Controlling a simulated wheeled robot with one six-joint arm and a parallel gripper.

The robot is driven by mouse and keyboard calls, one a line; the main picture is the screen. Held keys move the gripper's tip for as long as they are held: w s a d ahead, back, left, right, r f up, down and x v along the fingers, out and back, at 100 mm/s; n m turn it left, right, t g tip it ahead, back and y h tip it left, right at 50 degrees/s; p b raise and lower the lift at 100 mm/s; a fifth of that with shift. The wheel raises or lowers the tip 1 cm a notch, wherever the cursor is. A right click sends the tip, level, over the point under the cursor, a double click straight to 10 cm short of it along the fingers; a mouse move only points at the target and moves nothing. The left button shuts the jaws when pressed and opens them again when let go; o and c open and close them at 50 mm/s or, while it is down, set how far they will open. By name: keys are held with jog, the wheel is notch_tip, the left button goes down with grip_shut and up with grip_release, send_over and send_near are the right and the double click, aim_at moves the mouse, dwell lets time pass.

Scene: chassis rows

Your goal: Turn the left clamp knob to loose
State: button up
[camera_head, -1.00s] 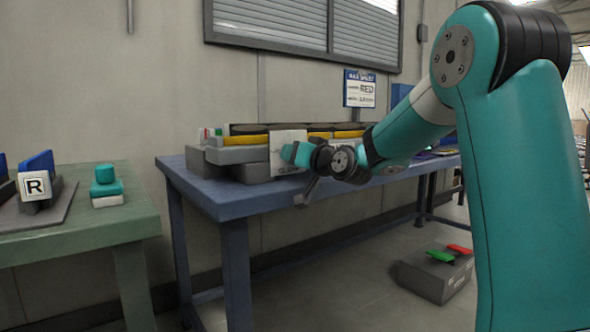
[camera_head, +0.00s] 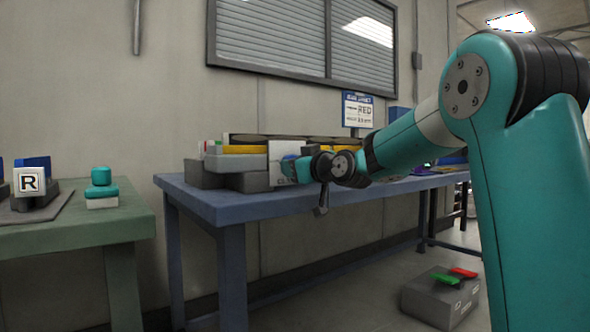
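A grey fixture (camera_head: 228,163) with yellow strips stands on the blue table (camera_head: 215,205). Its light front panel (camera_head: 276,153) carries a partly covered dark label at the bottom. My gripper (camera_head: 290,169) is at this panel, reached in from the right along the table's front edge. A small blue patch shows at the gripper's end, against the panel. I cannot tell whether it is a knob or part of my gripper. No clamp knob can be made out clearly. The fingertips are too small and covered to show whether they are open or shut.
A green table (camera_head: 85,228) at left holds an R-marked block (camera_head: 29,182) and a teal-topped button (camera_head: 101,190). A grey box (camera_head: 432,300) with green and red pedals stands on the floor at right. A sign (camera_head: 357,109) mentioning RED hangs behind the blue table.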

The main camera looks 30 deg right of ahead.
jog(key=shift+f, duration=0.1)
jog(key=o, duration=0.9)
jog(key=shift+s+d+p, duration=0.15)
jog(key=shift+s+p, duration=0.3)
jog(key=shift+s, duration=3.9)
jog(key=shift+s+d+p, duration=0.15)
jog(key=shift+s+p, duration=0.25)
jog(key=shift+s, duration=3.95)
